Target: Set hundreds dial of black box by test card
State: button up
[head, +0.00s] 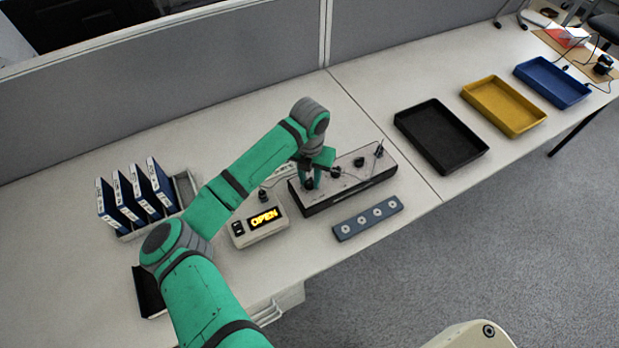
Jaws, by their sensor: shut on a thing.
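The black box (344,191) stands on the desk in the middle, with a pale top, a dark front and several dark knobs along it. My gripper (309,184) points down at the box's left end and is shut on the leftmost dial there, which the fingers mostly hide. I cannot read any scale or pointer on that dial. Farther right on the top are another dark knob (360,162) and a connector with a cable (379,150). I cannot make out a test card or its writing.
A blue-grey strip (368,218) with white round parts lies in front. Blue binders (137,190) stand at left. Black (441,136), yellow (504,105) and blue (552,82) trays lie at right.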

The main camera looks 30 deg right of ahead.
aim_at(310, 181)
jog(key=shift+m, duration=2.6)
jog(key=o, duration=1)
jog(key=shift+o, duration=0.2)
jog(key=shift+r, duration=0.15)
notch_tip(310, 181, up, 11)
jog(key=shift+f, duration=0.2)
